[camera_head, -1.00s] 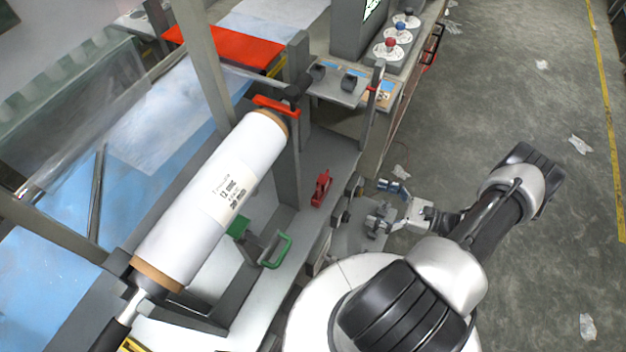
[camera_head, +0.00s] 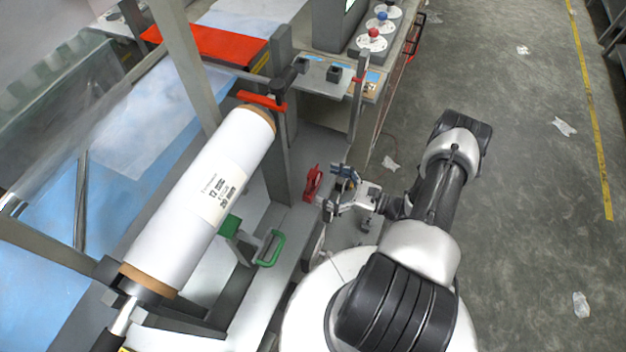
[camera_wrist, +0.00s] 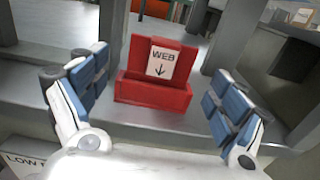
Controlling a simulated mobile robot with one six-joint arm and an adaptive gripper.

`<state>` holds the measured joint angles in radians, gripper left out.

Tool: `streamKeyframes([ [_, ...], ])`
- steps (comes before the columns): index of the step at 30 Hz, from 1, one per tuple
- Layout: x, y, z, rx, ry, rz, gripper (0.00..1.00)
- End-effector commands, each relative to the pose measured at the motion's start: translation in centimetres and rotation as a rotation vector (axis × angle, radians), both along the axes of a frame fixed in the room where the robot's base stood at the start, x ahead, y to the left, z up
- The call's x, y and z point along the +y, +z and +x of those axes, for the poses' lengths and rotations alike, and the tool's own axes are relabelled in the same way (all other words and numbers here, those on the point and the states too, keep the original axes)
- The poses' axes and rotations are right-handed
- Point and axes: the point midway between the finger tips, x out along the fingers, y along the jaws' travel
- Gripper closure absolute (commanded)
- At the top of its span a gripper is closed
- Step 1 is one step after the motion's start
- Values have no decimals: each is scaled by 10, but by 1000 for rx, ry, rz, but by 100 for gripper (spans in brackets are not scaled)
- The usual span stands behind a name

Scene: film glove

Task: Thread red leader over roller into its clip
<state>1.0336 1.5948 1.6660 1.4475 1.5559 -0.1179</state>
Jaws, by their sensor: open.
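My gripper (camera_head: 336,192) is open and empty in the head view, just right of a small red holder (camera_head: 312,183) on the grey machine ledge. In the wrist view this red holder (camera_wrist: 152,92) shows a white label reading "WEB" with a down arrow. It stands ahead, between my spread blue-padded fingers (camera_wrist: 156,85), and neither finger visibly touches it. A flat red sheet (camera_head: 215,43) lies at the upper left; I cannot tell whether it is the leader. The large white film roll (camera_head: 200,205) lies slanted left of my gripper. I cannot tell which part is the clip.
A green handle (camera_head: 271,248) stands on the ledge below the red holder. A grey upright post (camera_head: 277,165) rises between roll and holder. A red-ended bracket (camera_head: 262,101) is at the roll's upper end.

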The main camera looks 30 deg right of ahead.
Motion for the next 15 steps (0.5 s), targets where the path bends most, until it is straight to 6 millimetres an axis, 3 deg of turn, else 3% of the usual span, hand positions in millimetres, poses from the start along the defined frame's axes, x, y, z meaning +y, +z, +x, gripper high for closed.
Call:
streamKeyframes([
  [9, 27, 6, 34, -1, 4, -1, 10],
  [15, 30, 7, 39, -1, 0, -1, 10],
])
